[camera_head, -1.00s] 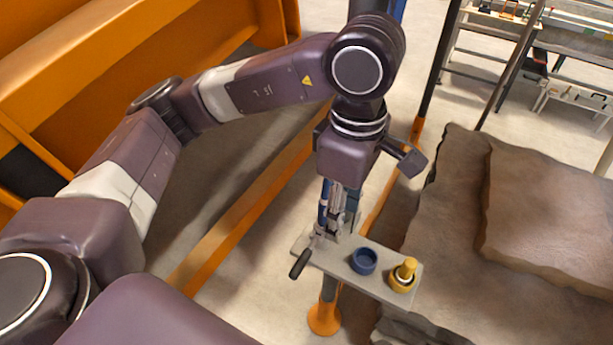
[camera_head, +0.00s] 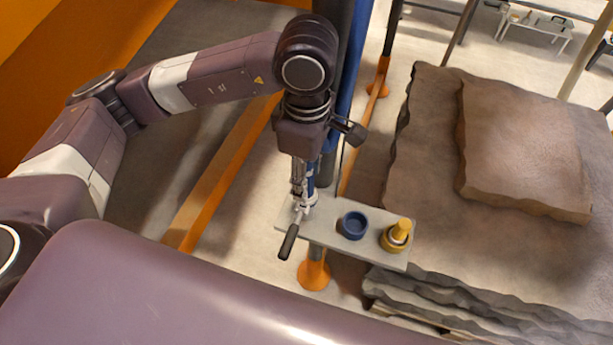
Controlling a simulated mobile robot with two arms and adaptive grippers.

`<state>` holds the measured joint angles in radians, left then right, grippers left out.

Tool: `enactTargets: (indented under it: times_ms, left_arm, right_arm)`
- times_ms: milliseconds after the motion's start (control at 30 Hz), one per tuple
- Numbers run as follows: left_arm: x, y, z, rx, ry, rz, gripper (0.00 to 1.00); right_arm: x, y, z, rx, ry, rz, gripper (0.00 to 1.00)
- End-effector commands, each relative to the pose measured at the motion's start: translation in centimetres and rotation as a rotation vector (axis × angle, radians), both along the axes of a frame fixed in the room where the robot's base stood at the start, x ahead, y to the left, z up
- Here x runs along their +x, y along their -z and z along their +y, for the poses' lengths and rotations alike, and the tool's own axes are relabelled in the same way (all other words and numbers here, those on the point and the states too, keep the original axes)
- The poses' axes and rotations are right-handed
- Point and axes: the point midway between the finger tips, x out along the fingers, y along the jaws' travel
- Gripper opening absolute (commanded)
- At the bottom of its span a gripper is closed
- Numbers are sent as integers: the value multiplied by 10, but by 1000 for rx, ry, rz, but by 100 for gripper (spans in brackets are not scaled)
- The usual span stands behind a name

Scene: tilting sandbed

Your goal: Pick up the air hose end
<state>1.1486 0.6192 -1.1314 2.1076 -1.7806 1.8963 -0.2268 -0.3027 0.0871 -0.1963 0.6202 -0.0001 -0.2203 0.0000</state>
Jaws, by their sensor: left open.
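My left gripper (camera_head: 303,196) points down at the left end of a small grey shelf (camera_head: 330,228) and is open. A slim blue part (camera_head: 311,178) shows right beside its fingers; I cannot tell whether it is the air hose end or whether it stands between the fingers. A dark handle (camera_head: 289,242) on a silver rod juts over the shelf's front left edge. An empty-looking blue ring holder (camera_head: 353,226) sits mid-shelf. A yellow fitting (camera_head: 401,230) stands in a yellow ring holder (camera_head: 393,242) at the right end. My right gripper is not in view.
Layered brown rock slabs (camera_head: 525,145) lie right of the shelf. An orange-footed post (camera_head: 314,275) stands below the shelf, and a blue column (camera_head: 352,80) rises behind the gripper. An orange rail (camera_head: 205,205) runs along the floor at left.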

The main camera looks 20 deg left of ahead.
Motion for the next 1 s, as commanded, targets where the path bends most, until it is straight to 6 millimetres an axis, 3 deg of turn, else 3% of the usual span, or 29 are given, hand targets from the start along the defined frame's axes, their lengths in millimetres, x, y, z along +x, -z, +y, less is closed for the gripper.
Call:
enactTargets:
  times_ms: [133,367,700,1000]
  left_arm:
    - [0,12,0,1,-1,0,40]
    - [0,13,0,0,0,-1,39]
    - [0,13,0,0,0,-1,2]
    - [0,12,0,-1,0,-2,0]
  right_arm:
    - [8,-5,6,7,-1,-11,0]
    - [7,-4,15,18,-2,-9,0]
    - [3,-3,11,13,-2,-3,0]
    - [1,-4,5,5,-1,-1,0]
